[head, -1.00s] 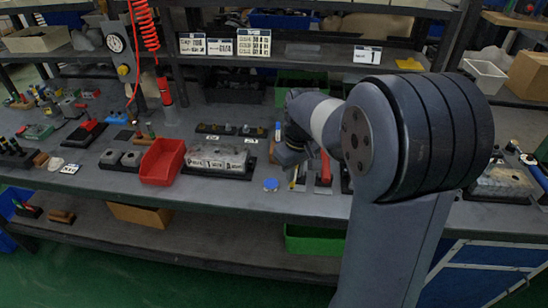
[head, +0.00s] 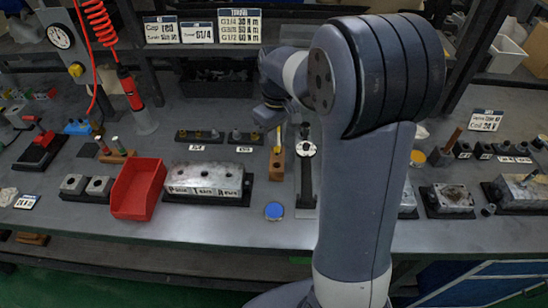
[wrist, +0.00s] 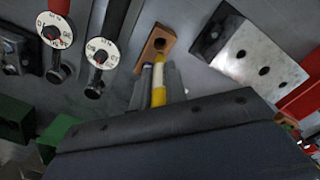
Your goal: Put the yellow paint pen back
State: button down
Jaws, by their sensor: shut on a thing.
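The pen also shows as a thin yellow strip (head: 278,137) below my gripper (head: 272,116) in the head view. A wooden block (wrist: 154,48) with a dark round hole lies just beyond the pen's pale end, which overlaps the block's near edge in the picture. The same block (head: 277,166) stands below the pen in the head view. I cannot tell whether the pen touches the block.
A torque wrench with a round dial (head: 306,150) lies right of the block. A metal valve block (head: 203,178) and a red bin (head: 138,188) stand to its left. A blue cap (head: 274,211) lies in front. My arm hides part of the bench.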

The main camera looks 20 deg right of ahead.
aim_at(277, 152)
notch_tip(277, 152, down, 8)
jog(key=shift+f, duration=0.1)
dwell(0.4)
jog(key=c, duration=1.4)
grip_release()
jog(key=shift+s, duration=0.1)
jog(key=shift+c, duration=0.2)
notch_tip(277, 152, up, 12)
jog(key=shift+r, duration=0.1)
